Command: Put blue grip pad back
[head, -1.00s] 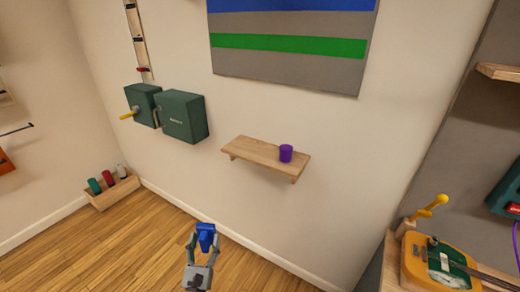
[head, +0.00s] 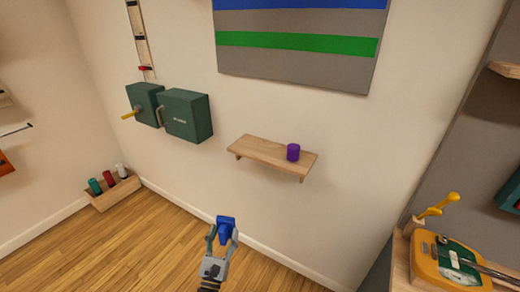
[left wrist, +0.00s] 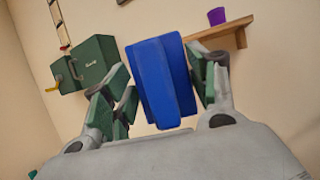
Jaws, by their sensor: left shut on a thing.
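The blue grip pad (head: 225,228) is held between the fingers of my left gripper (head: 222,236), in the air in front of the wall and below the wooden shelf. In the left wrist view the blue grip pad (left wrist: 162,82) stands nearly upright between the two green-padded fingers of my left gripper (left wrist: 162,95). The wooden wall shelf (head: 262,150) carries a purple cup-like piece (head: 293,152) near its right end. The shelf's left part is bare. My right gripper is not in view.
Green boxes (head: 187,116) with a yellow handle hang on the wall at left. A wooden bin (head: 113,191) with several coloured pieces is on the floor at left. A yellow device (head: 445,262) sits on a wooden surface at lower right.

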